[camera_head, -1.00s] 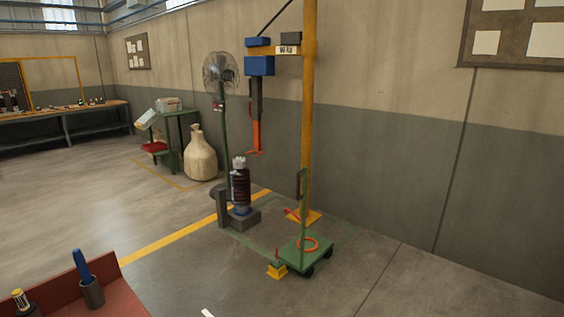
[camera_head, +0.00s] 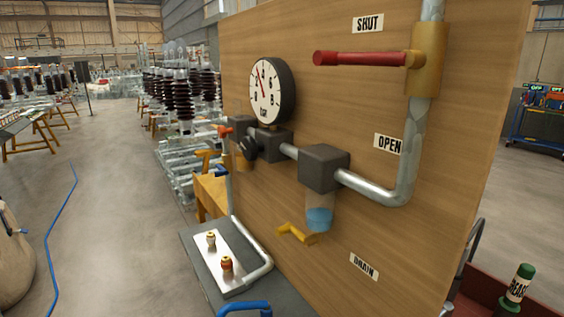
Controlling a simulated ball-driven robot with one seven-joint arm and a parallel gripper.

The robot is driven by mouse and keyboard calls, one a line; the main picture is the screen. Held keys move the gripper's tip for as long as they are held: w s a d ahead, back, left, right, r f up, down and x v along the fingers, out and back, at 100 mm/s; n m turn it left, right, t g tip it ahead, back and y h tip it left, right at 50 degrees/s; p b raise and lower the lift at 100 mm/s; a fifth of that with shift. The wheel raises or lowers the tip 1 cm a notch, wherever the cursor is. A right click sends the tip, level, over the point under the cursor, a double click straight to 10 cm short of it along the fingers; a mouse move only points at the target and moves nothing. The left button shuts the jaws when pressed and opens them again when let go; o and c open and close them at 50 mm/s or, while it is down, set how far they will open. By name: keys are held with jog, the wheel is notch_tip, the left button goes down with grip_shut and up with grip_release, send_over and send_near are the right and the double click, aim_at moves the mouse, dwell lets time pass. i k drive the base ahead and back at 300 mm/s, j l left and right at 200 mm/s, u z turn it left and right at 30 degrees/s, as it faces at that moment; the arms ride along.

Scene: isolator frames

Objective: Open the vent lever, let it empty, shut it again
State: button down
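A red lever (camera_head: 360,59) sticks out level to the left from a brass-coloured valve body (camera_head: 425,60) on the upright pipe, at the upper right of the wooden panel (camera_head: 475,150). It lies just under the SHUT label (camera_head: 367,23) and well above the OPEN label (camera_head: 388,144). A round white gauge (camera_head: 268,95) has its needle pointing up and slightly left. Under a dark block (camera_head: 323,167) hangs a clear bowl with blue in its lower part (camera_head: 319,219). A small yellow lever (camera_head: 297,233) sits beside it, above the DRAIN label (camera_head: 364,267). My gripper is not in view.
A grey bench surface (camera_head: 203,275) with a pale plate (camera_head: 229,253), two small fittings and a bent metal handle stands at the panel's lower left. A blue handle (camera_head: 244,306) shows at the bottom edge. A green bottle (camera_head: 519,283) stands lower right. The left floor is largely clear.

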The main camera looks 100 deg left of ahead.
aim_at(222, 172)
jog(key=u, duration=2.75)
jog(key=i+j+u, duration=0.25)
jog(key=j, duration=0.25)
